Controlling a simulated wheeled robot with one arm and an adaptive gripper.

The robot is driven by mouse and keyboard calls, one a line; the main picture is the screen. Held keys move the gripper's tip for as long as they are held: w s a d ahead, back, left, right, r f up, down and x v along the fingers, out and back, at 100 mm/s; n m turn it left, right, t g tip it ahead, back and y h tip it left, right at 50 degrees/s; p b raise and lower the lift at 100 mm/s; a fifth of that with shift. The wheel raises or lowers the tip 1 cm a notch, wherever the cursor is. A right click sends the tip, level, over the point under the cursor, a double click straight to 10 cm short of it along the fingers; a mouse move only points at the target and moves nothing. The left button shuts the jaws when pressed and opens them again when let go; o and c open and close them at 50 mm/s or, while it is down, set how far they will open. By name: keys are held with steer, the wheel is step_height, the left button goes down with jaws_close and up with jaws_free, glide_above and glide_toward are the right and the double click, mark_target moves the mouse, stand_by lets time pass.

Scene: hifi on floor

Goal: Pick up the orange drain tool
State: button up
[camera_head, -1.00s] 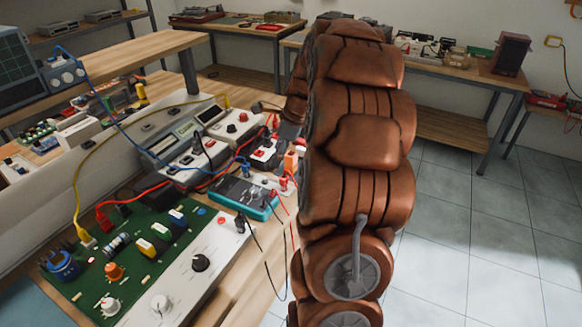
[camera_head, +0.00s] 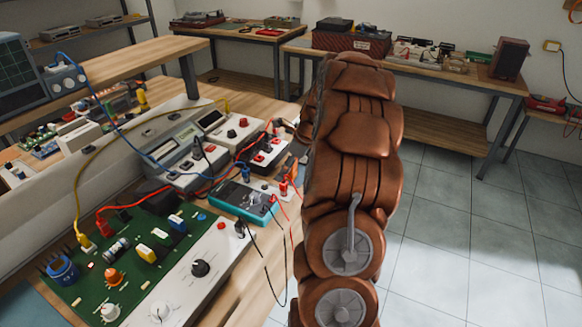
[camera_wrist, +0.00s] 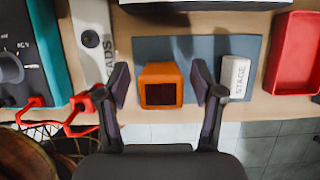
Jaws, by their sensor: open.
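The orange drain tool (camera_wrist: 161,83) appears in the wrist view as a small orange block with a dark face. It lies on a blue-grey mat (camera_wrist: 205,48) near the bench's front edge. My gripper (camera_wrist: 161,88) is open and empty, with one finger on each side of the orange block. A narrow gap shows between the block and each finger. I cannot tell how far the fingertips are above the mat. In the head view my brown arm hides the gripper and most of that spot.
A white block marked STAGE (camera_wrist: 235,76) stands just right of the right finger. A red tray (camera_wrist: 294,60) is farther right. A white leads box (camera_wrist: 92,38), red plugs (camera_wrist: 84,106) and a teal meter (camera_head: 244,201) are to the left. Tiled floor (camera_head: 450,220) is clear.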

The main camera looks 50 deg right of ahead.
steer(key=shift+x, duration=0.95)
steer(key=shift+c, duration=0.3)
steer(key=c, duration=1.2)
steer(key=shift+o, duration=0.2)
steer(key=shift+r, duration=0.1)
